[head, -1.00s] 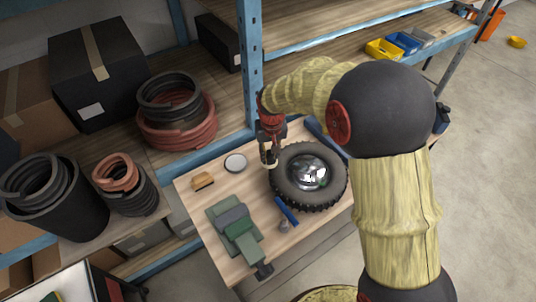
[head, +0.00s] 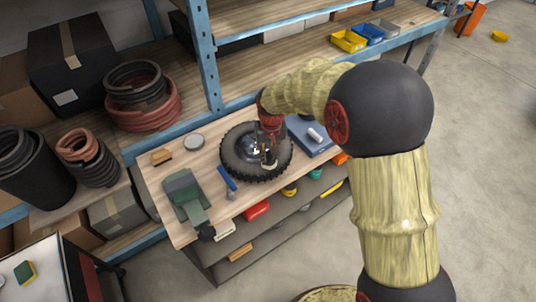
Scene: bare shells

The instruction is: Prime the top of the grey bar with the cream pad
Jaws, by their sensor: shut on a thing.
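My gripper (head: 269,158) is over the tyre on the workbench, shut on a small pale thing at its fingertips, which looks like the cream pad (head: 268,164). The pad is small and partly hidden by the fingers. A green vise (head: 184,195) stands at the front left of the bench, to the left of my gripper and apart from it. A greyish block (head: 178,183) shows at its jaws and may be the grey bar; I cannot tell for sure.
The tyre (head: 233,165) lies flat under my gripper. A blue tool (head: 227,178) lies between tyre and vise. A round tin (head: 193,142) and a tan block (head: 161,156) are at the back left. A blue case (head: 310,138) lies right. A blue rack post (head: 203,60) rises behind.

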